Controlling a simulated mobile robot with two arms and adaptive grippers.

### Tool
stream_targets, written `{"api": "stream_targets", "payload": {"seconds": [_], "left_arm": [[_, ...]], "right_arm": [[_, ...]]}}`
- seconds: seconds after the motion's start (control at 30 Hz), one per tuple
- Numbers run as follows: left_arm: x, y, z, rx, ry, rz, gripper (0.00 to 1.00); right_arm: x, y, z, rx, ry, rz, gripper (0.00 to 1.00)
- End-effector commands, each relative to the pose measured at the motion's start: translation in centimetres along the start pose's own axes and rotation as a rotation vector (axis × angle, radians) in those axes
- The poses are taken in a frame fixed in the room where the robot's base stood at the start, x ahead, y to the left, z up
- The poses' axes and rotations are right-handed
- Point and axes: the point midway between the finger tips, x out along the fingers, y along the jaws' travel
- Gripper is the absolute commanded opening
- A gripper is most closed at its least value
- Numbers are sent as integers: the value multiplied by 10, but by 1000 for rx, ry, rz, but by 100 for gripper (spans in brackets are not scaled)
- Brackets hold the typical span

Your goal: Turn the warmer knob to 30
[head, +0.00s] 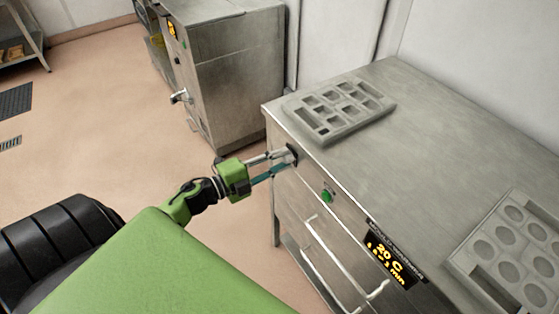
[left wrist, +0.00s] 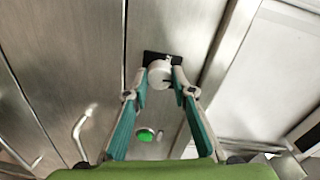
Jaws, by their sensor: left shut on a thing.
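The warmer knob (left wrist: 159,74) is a pale round knob on a dark plate on the warmer's front panel. In the left wrist view it sits between my left gripper's fingertips (left wrist: 160,84), which are shut on its sides. In the head view my left gripper (head: 281,161) reaches the knob at the far left end of the panel, and its fingers largely hide the knob. The warmer's display (head: 389,260) reads 20 C, with a smaller line in minutes below. My right gripper is not in view.
A green button (head: 327,196) sits beside the knob, and drawer handles (head: 322,262) stick out below. Two mould trays lie on the warmer's top, one at the back (head: 340,110) and one at the right (head: 512,252). Another steel machine (head: 232,75) stands behind, with open floor to the left.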

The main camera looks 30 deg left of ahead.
Motion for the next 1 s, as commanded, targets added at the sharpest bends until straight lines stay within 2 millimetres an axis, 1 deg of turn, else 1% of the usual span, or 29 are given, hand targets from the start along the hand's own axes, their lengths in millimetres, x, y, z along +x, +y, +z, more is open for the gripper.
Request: {"api": "stream_targets", "payload": {"seconds": [0.23, 0.63, 0.67, 0.7, 0.73, 1.0], "left_arm": [[0, 0, 0, 47, -3, 1, 2], [0, 0, 0, 51, -3, 1, 2], [0, 0, 0, 51, -3, 1, 29], [0, 0, 0, 51, -3, 1, 39], [0, 0, 0, 51, -3, 1, 41], [0, 0, 0, 50, -2, 0, 41]], "right_arm": [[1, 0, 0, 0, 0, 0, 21], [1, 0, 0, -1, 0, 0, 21], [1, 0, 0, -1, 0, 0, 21], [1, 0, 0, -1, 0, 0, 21], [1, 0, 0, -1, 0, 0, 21], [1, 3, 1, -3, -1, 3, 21]]}}
